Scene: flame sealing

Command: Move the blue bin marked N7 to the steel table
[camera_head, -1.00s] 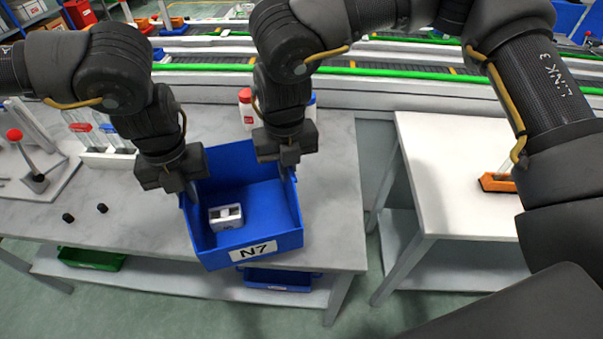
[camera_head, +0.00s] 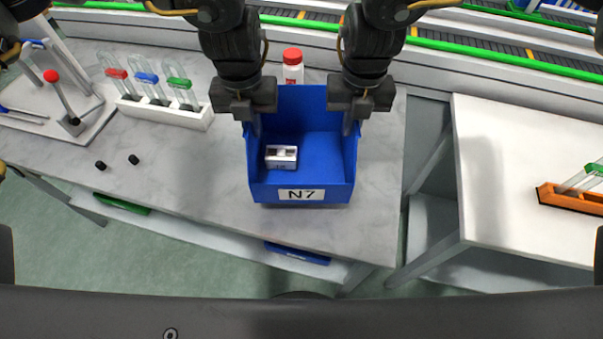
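The blue bin marked N7 (camera_head: 320,190) is upright over the grey marbled table, near its right end, label facing me. A small white-and-grey boxy part (camera_head: 281,157) lies inside it. My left gripper (camera_head: 256,124) is shut on the bin's left wall, and my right gripper (camera_head: 350,124) is shut on its right wall. Fingertips are partly hidden by the walls. I cannot tell whether the bin's base touches the tabletop. A separate pale table (camera_head: 505,145) stands to the right; its material is not clear.
A white rack (camera_head: 165,113) with capped tubes and a lever stand (camera_head: 70,122) are at left. Two black caps (camera_head: 133,160) lie on the marbled table (camera_head: 210,195). A red-capped bottle (camera_head: 292,68) is behind the bin. An orange rack (camera_head: 570,200) sits on the right table. A gap separates the tables.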

